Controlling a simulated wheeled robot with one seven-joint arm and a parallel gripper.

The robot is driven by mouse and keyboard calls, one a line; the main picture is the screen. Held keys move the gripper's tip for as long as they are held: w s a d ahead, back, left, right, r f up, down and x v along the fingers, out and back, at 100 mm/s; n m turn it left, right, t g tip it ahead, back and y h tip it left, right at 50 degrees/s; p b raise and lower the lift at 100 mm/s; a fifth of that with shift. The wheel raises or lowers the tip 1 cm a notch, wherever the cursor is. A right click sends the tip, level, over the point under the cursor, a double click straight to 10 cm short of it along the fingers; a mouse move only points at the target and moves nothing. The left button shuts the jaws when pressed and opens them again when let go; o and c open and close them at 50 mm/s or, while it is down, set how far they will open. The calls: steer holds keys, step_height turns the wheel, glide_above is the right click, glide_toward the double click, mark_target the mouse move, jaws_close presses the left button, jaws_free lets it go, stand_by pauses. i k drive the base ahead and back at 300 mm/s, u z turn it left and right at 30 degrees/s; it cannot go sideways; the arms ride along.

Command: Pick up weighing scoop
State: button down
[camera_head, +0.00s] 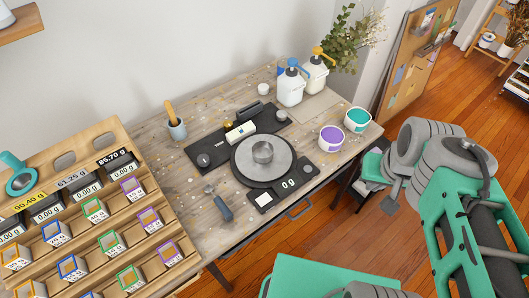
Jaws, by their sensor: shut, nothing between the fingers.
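My arm shows at the right, beyond the table's right end. Nothing of mine touches the table items.
Pump bottles (290,88) stand behind; purple (331,139) and teal (357,120) tubs stand at right. A sloped rack (110,205) with labelled bins stands at left.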

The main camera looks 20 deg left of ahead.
mark_target(208, 188)
steer(key=u, duration=0.65)
steer(key=k, duration=0.8)
steer(key=u, duration=1.6)
steer(key=i, duration=0.5)
steer(key=u, duration=0.05)
